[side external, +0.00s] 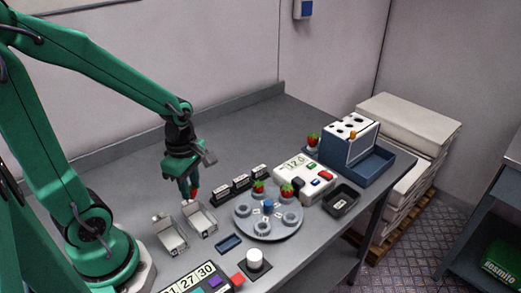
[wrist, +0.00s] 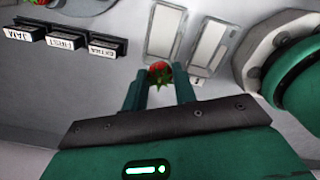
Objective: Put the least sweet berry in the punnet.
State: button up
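My gripper (side external: 190,188) is above the table, near two pale open trays (side external: 199,219) (side external: 172,236). Its fingers are closed around a red strawberry (wrist: 160,70), which shows between the fingertips in the wrist view. Two more red berries, one (side external: 258,187) and another (side external: 287,190), sit on the round grey turntable (side external: 270,228), whose other visible cups look empty. A further berry (side external: 313,140) sits beside the blue rack. A small black tray (side external: 341,200) stands to the right of the turntable. I cannot tell which tray is the punnet. The meter (side external: 302,176) reads about 12.0.
Three black labelled blocks (side external: 241,183), reading JAM, FIRST and EXTRA in the wrist view, stand behind the turntable. A blue rack (side external: 350,137) stands at the right. A small blue tray (side external: 229,243) and white knob (side external: 254,257) are in front. The table's back left is clear.

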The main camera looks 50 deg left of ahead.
aim_at(192, 194)
jog(key=shift+f, duration=1.7)
jog(key=o, duration=0.7)
jog(key=shift+c, duration=0.2)
jog(key=shift+r, duration=0.1)
jog(key=shift+r, duration=2.9)
jog(key=shift+r, duration=0.1)
